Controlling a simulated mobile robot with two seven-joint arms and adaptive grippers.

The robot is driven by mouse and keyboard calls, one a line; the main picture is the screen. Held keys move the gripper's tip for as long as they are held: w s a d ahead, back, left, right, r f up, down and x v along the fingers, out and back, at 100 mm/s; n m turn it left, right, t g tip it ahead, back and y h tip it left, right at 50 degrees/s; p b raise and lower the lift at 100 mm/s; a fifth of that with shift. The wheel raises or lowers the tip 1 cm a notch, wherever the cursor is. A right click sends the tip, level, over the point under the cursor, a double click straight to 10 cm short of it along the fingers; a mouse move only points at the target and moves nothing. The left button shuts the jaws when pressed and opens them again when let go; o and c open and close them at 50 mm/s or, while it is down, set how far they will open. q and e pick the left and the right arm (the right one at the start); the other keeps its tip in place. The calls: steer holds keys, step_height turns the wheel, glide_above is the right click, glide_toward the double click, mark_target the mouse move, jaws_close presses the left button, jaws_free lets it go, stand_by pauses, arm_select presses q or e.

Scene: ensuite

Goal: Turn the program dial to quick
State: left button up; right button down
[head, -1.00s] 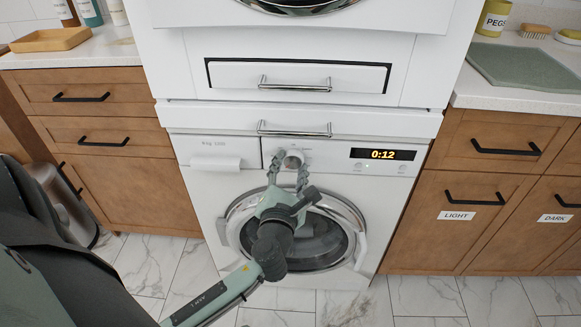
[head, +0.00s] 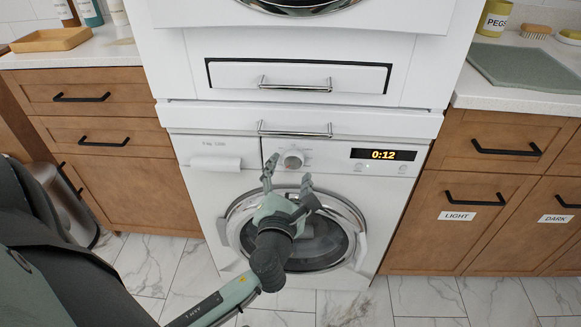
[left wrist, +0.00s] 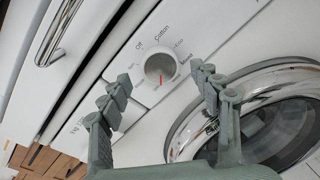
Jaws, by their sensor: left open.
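The round program dial (head: 293,160) is on the white washing machine's front panel, left of the lit display (head: 383,154), which reads 0:12. In the left wrist view the silver dial (left wrist: 158,66) has a red mark on its lower part. Printed words, including Off and Cotton, stand around its upper side; others are too small to read surely. My left gripper (head: 287,177) is open and empty, just below and in front of the dial. Its fingers (left wrist: 160,77) are spread to either side of the dial in the wrist view, not touching it. My right gripper is not in view.
The round washer door (head: 340,205) is shut below the dial. A metal bar handle (head: 295,133) juts out just above the panel. Wooden cabinets (head: 120,185) stand on both sides; the right doors carry LIGHT and DARK labels.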

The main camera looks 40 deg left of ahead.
arm_select(q)
steer(key=v, duration=1)
steer(key=shift+s, duration=0.15)
